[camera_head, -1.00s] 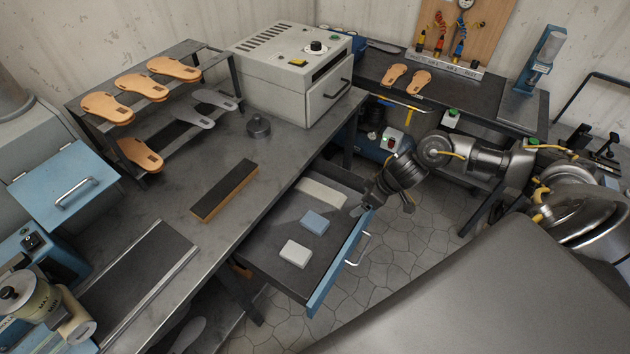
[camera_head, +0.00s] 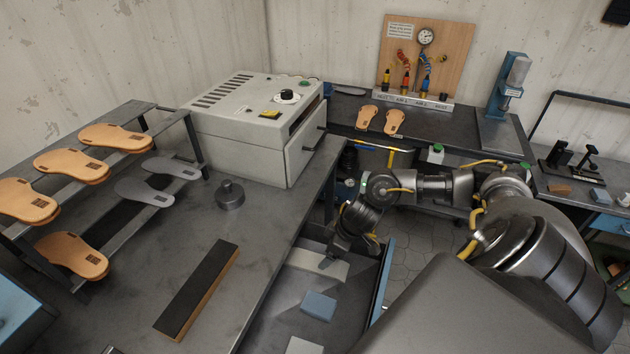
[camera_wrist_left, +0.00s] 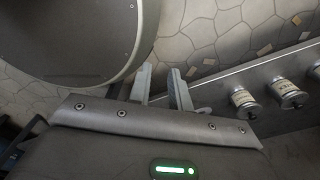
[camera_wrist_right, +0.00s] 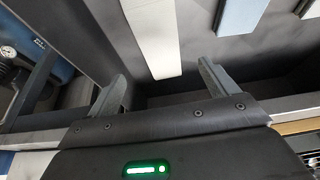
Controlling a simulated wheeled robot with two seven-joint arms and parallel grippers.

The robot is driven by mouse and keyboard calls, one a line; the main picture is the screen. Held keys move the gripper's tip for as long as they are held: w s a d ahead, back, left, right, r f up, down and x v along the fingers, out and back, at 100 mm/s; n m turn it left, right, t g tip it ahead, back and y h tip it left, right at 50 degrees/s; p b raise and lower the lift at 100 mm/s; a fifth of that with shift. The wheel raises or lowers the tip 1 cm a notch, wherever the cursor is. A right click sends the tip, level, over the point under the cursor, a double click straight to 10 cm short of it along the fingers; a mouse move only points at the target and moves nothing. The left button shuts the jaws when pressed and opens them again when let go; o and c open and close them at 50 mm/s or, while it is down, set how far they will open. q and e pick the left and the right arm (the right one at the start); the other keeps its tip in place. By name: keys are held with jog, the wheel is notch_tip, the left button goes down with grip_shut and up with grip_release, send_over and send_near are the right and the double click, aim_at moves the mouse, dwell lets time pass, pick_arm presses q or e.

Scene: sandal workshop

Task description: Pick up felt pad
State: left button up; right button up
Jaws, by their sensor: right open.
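The open drawer (camera_head: 269,327) holds a long off-white pad (camera_head: 316,263), a blue block (camera_head: 319,304) and a pale grey block (camera_head: 304,346). I cannot tell for certain which is the felt pad. My right gripper (camera_head: 327,262) points down over the long off-white pad at the drawer's far end. In the right wrist view, this gripper (camera_wrist_right: 162,85) is open and empty, with the off-white pad (camera_wrist_right: 152,38) ahead between its fingers and the blue block (camera_wrist_right: 240,14) to the right. My left gripper (camera_wrist_left: 161,88) shows only in its wrist view, empty with fingers slightly apart.
The bench (camera_head: 225,262) beside the drawer carries a dark-topped wooden block (camera_head: 198,290), a round metal weight (camera_head: 229,195) and a grey oven box (camera_head: 255,125). A rack of sandal soles (camera_head: 73,165) stands at left. The drawer's blue front (camera_head: 382,281) lies close to my right arm.

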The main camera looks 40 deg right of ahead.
aim_at(317, 263)
jog(key=x, duration=0.2)
jog(key=shift+w+f, duration=0.25)
jog(key=shift+f, duration=0.15)
jog(key=shift+a+f, duration=0.1)
jog(key=shift+f, duration=0.05)
jog(key=x, duration=0.5)
jog(key=shift+s+p, duration=0.15)
jog(key=shift+p, duration=0.2)
pick_arm(q)
jog(key=shift+w+d+r, duration=0.1)
jog(key=shift+w+r, duration=0.1)
jog(key=shift+w, duration=0.3)
jog(key=shift+w+r, duration=0.15)
jog(key=shift+w, duration=0.3)
pick_arm(e)
jog(key=shift+c, duration=0.4)
pick_arm(q)
jog(key=shift+w, duration=0.1)
pick_arm(e)
jog(key=c, duration=1)
